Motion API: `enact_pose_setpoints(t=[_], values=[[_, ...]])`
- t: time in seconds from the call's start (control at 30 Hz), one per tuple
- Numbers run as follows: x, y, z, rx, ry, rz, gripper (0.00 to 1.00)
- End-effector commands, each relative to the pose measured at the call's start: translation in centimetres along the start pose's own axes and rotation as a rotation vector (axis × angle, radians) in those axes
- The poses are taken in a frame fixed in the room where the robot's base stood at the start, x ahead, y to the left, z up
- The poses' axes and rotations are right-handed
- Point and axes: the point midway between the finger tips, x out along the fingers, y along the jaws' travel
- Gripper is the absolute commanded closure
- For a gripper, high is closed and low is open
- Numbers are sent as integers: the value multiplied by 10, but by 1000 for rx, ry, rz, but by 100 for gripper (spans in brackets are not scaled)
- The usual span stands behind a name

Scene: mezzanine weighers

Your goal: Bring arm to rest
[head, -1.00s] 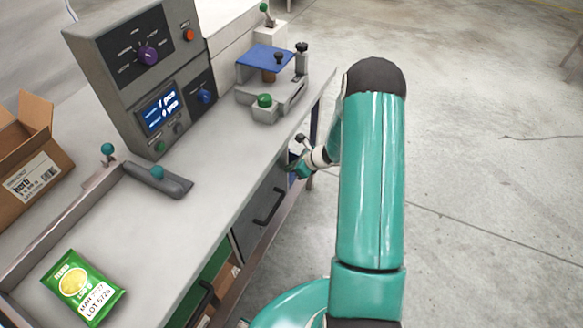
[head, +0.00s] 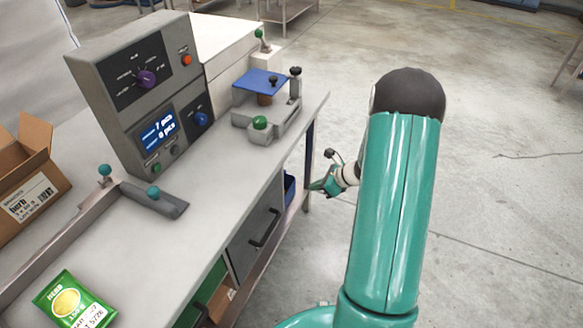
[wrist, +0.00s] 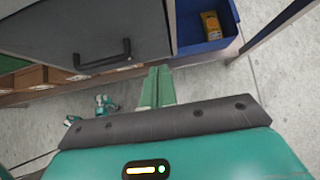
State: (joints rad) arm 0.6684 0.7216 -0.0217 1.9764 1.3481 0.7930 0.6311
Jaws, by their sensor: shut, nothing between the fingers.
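My gripper (head: 326,186) shows in the head view at the right side of the bench, beside its front edge and below the level of the top. My teal arm reaches across the right of that view and partly hides the wrist. In the wrist view, the two green fingers of my gripper (wrist: 157,88) lie together with nothing between them. They point toward the grey drawer front (wrist: 100,30) and the blue bin (wrist: 212,38) under the bench. I cannot see the fingers touching either one.
The bench top (head: 215,190) carries a grey control box (head: 140,90), a clamp fixture (head: 265,105), a green packet (head: 72,300) and an open carton (head: 30,170). The drawer handle (wrist: 102,58) juts out near my gripper. Open concrete floor (head: 500,200) lies to the right.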

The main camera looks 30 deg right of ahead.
Motion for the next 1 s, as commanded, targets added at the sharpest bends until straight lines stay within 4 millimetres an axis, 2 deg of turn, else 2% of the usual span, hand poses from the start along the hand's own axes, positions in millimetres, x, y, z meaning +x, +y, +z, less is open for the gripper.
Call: enact_pose_setpoints(t=[0.23,0.37,0.5,0.7,0.8,1.0], values=[[-3,2,5,-21,1,4,100],[-14,16,34,-147,10,33,100],[-36,48,85,-405,33,89,100],[-73,105,145,-806,76,174,100],[-92,134,167,-1004,100,212,100],[-132,191,196,-1393,160,276,100]])
